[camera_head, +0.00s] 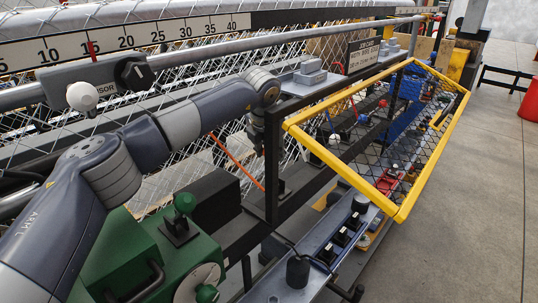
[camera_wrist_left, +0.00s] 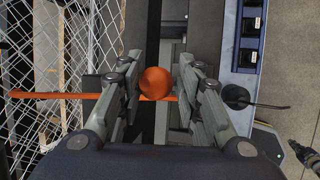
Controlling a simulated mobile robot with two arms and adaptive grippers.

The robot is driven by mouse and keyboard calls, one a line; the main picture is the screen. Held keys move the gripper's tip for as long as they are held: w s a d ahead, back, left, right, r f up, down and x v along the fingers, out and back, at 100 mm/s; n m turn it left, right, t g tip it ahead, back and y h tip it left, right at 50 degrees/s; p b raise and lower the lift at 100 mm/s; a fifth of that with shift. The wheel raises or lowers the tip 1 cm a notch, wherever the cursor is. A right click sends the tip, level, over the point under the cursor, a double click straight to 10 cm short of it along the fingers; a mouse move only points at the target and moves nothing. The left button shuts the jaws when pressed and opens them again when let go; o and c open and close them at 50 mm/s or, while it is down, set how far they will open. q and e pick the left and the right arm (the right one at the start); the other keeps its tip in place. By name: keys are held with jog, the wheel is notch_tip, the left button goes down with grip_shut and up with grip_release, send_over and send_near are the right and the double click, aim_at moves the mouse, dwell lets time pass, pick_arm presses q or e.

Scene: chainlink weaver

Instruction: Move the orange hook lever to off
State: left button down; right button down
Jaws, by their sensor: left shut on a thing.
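The orange hook lever shows in the wrist view as a round orange knob (camera_wrist_left: 155,83) with a thin orange rod (camera_wrist_left: 45,95) running off to the left. In the head view my left gripper (camera_head: 258,142) is small and partly hidden by the black frame post.
A yellow-framed mesh guard (camera_head: 408,212) stands open to the right of my left gripper. A black frame post (camera_head: 272,175) is close beside it. A blue-grey panel with black switches (camera_head: 341,238) lies below. A green machine housing (camera_head: 130,255) is at the lower left.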

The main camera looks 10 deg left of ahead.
pick_arm(q)
jog(key=shift+w+a+r, duration=0.1)
jog(key=shift+w+a, duration=0.05)
jog(key=shift+a, duration=0.25)
